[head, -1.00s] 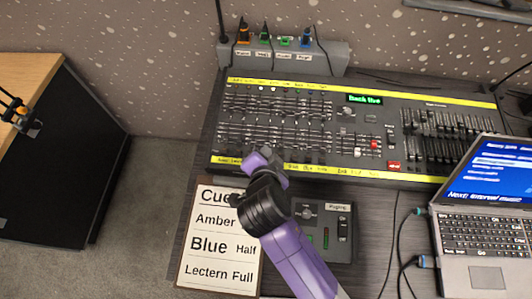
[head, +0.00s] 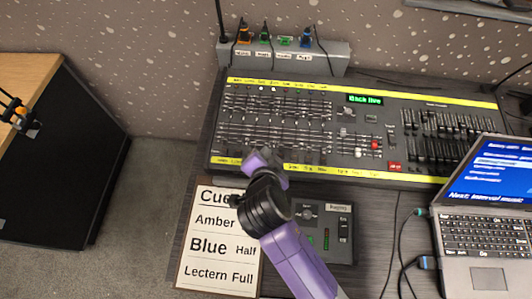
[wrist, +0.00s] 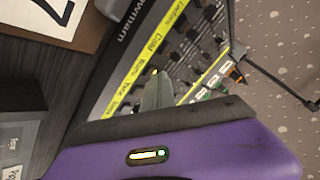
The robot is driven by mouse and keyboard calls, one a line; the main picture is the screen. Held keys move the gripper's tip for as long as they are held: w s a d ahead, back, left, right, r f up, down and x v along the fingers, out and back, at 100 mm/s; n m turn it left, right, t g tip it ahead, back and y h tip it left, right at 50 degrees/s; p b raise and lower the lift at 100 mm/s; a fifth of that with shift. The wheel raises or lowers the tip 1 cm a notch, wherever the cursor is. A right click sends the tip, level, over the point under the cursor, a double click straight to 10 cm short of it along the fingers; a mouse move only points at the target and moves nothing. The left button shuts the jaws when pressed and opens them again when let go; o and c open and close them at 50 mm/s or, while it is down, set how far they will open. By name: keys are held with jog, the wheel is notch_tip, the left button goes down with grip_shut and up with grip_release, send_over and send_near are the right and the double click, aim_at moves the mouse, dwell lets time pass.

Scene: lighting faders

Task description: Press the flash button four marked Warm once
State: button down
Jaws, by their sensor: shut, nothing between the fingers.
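The lighting desk (head: 372,112) lies across the table, with rows of faders and yellow label strips along its upper and lower edges. My gripper (head: 274,156) is over its lower edge, left of the middle, and covers part of the lower yellow strip (head: 330,171). In the wrist view, the shut, empty fingers (wrist: 158,92) point at the desk beside the yellow strip (wrist: 128,82). A label that seems to read Cold shows on that strip, with other labels partly hidden. I cannot make out the Warm button or tell whether the fingertips touch the desk.
A cue card (head: 215,262) and a small grey control box (head: 330,222) lie in front of the desk. An open laptop (head: 485,215) stands at the right, with cables (head: 394,240) beside it. A grey socket box (head: 335,58) with plugs stands behind the desk.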

jog(key=shift+s+r+p, duration=0.1)
jog(key=shift+r+p, duration=0.3)
jog(key=shift+r, duration=0.25)
jog(key=r+p, duration=0.3)
jog(key=r, duration=0.2)
jog(key=shift+s+p, duration=0.2)
jog(key=shift+p, duration=0.15)
dwell(0.7)
